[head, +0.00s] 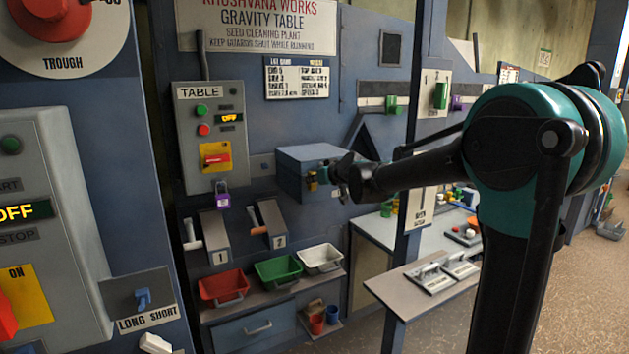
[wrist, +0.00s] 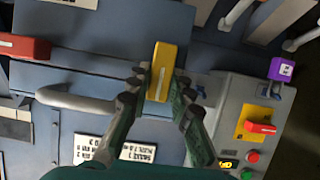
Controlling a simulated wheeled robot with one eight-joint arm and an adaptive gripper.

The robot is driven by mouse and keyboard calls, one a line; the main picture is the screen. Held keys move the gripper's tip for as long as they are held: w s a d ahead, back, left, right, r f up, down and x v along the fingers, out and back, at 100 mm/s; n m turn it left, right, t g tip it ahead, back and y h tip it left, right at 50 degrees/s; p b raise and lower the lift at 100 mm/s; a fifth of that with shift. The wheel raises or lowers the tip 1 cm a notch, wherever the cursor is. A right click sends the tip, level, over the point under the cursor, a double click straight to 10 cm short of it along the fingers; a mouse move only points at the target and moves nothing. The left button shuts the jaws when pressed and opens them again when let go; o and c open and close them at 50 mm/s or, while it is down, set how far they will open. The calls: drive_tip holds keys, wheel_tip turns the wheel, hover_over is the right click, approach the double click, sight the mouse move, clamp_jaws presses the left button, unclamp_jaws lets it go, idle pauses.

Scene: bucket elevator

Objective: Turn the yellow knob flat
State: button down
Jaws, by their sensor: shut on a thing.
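The yellow knob (wrist: 161,68) is a bar with a pale line along it. In the wrist view, which is upside down, its long side stands nearly upright with a slight tilt. My gripper (wrist: 160,84) has one finger on each side of it and is shut on it. The fingers and wrist hide most of the knob there.
A red knob (wrist: 22,47) lies flat beside a curved grey handle (wrist: 90,99) in the wrist view. The TABLE control panel (head: 212,135) with a purple padlock (head: 223,195) is left of my gripper. Red, green and white bins (head: 225,288) stand below. A blue post (head: 420,140) is close to my arm.

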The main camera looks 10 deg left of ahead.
drive_tip(key=shift+m, duration=0.3)
drive_tip(key=m+y, duration=0.2)
drive_tip(key=m, duration=0.2)
drive_tip(key=m+g+y, duration=0.1)
drive_tip(key=m+y, duration=0.2)
drive_tip(key=m, duration=0.1)
drive_tip(key=d+f+m+y, duration=0.1)
drive_tip(key=m+y, duration=0.1)
drive_tip(key=m, duration=0.2)
drive_tip(key=shift+w+f+m+g, duration=0.1)
drive_tip(key=shift+w+m+g, duration=0.2)
drive_tip(key=shift+w, duration=0.05)
idle(0.4)
idle(0.4)
drive_tip(key=c, duration=1.4)
unclamp_jaws()
drive_tip(key=shift+o, duration=0.2)
drive_tip(key=v, duration=1.2)
drive_tip(key=shift+f, duration=0.35)
